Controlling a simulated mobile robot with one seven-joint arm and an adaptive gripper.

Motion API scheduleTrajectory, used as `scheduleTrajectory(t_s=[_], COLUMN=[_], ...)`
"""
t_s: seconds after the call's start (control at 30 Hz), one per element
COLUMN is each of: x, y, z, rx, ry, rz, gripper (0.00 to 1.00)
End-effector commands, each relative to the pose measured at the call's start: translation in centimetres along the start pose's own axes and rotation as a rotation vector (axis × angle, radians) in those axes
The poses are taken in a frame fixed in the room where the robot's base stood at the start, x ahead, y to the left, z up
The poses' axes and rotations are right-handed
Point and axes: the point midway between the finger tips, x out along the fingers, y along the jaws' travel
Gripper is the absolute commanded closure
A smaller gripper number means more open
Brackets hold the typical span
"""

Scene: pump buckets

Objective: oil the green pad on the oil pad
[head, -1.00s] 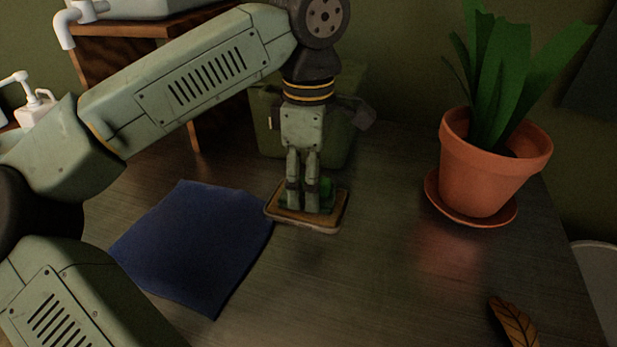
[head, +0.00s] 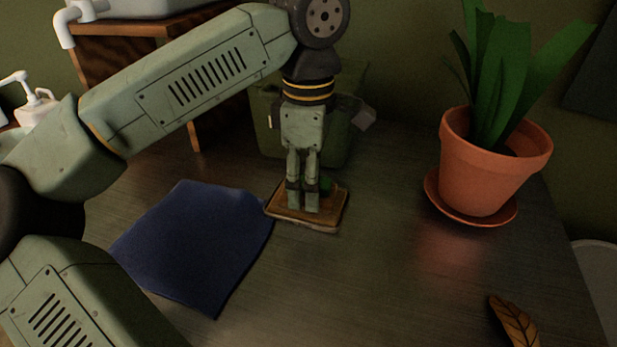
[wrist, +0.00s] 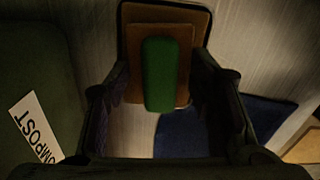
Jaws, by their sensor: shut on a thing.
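My gripper (head: 303,203) points straight down at the oil pad, a shallow brown tray with a dark rim (head: 335,224). It is shut on the green pad (head: 326,184), whose green upper block shows behind the fingers. In the wrist view the green block (wrist: 160,75) lies between my fingers on a flat brown square (wrist: 134,60), with the tray (wrist: 202,18) beneath. The brown square looks like the pad's base. It sits over the tray; I cannot tell how firmly it touches. The fingers hide part of the pad in the head view.
A blue cloth (head: 195,245) lies left of the tray. A green bin (head: 265,135) stands close behind; its COMPOST label (wrist: 36,130) shows in the wrist view. A potted plant (head: 490,170) stands right, a brown leaf (head: 514,322) at front right. The table before the tray is clear.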

Motion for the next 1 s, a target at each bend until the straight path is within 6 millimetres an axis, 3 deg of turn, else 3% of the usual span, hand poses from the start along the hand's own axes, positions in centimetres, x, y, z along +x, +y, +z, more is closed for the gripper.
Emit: scheduleTrajectory(t_s=[0.17, 1.0], x=[-0.4, -7.0], y=[-0.1, 0.0], z=[0.0, 0.0], rx=[0.001, 0.0], ry=[0.0, 0.0], rz=[-0.004, -0.001], gripper=[0.73, 0.73])
